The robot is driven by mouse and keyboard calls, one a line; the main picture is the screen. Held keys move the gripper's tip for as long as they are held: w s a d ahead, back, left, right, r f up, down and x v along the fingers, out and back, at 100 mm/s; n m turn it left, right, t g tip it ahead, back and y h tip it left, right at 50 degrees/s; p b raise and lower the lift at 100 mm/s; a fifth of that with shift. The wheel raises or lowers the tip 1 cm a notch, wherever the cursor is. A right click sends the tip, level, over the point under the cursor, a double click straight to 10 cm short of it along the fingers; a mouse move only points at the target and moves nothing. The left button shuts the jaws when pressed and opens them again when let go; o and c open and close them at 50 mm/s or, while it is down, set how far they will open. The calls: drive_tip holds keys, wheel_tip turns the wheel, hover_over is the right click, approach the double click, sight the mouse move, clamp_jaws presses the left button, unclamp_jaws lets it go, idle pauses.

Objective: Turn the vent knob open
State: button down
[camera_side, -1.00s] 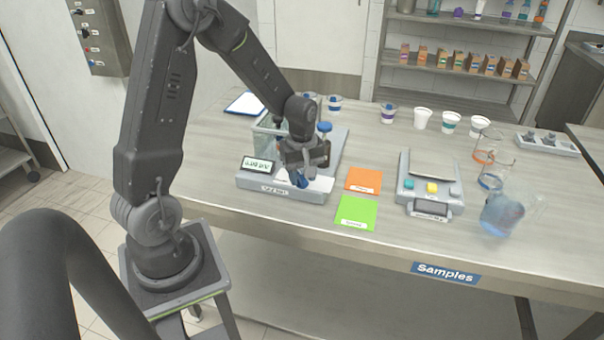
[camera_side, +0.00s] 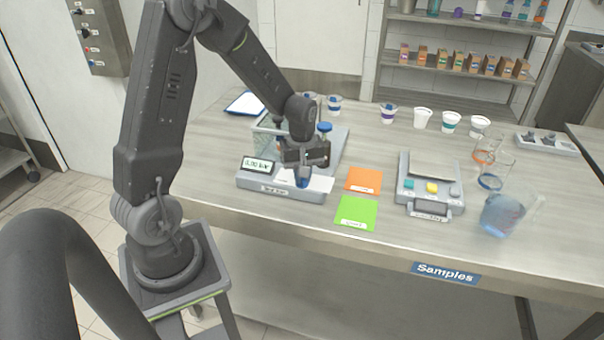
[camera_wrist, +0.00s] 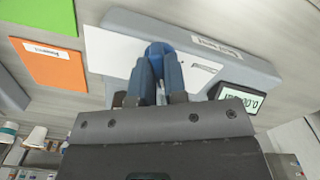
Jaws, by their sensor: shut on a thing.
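A blue knob (camera_wrist: 160,48) sits on the white top plate near the front of the grey filler machine (camera_side: 262,187). In the wrist view, the two fingers of my gripper (camera_wrist: 157,66) reach onto the knob from either side and are shut on it. In the side view, my gripper (camera_side: 303,168) points down at the machine's front right, where it hides most of the knob. A thin printed mark lies beside the knob on the plate. The machine's display (camera_side: 257,166) is at its left front; its digits are too small to read surely.
An orange card (camera_side: 364,180) and a green card (camera_side: 356,212) lie right of the machine. Further right are a small grey device (camera_side: 430,184) with coloured buttons and a beaker of blue liquid (camera_side: 502,215). Several cups stand at the back. The table front is clear.

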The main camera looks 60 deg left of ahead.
drive_tip(key=m, duration=0.6)
idle(0.7)
drive_tip(key=c, duration=1.2)
unclamp_jaws()
drive_tip(key=shift+o, duration=0.2)
wheel_tip(320, 180, up, 14)
drive_tip(key=s+d+r+m+t, duration=0.2)
drive_tip(key=s+d+m, duration=0.2)
drive_tip(key=s+d, duration=0.3)
drive_tip(key=s+d+r+m+t, duration=0.3)
drive_tip(key=s+d+m, duration=0.2)
drive_tip(key=s+d, duration=0.2)
drive_tip(key=shift+d+r+t, duration=0.3)
drive_tip(key=shift+d+r, duration=0.05)
drive_tip(key=shift+d, duration=0.45)
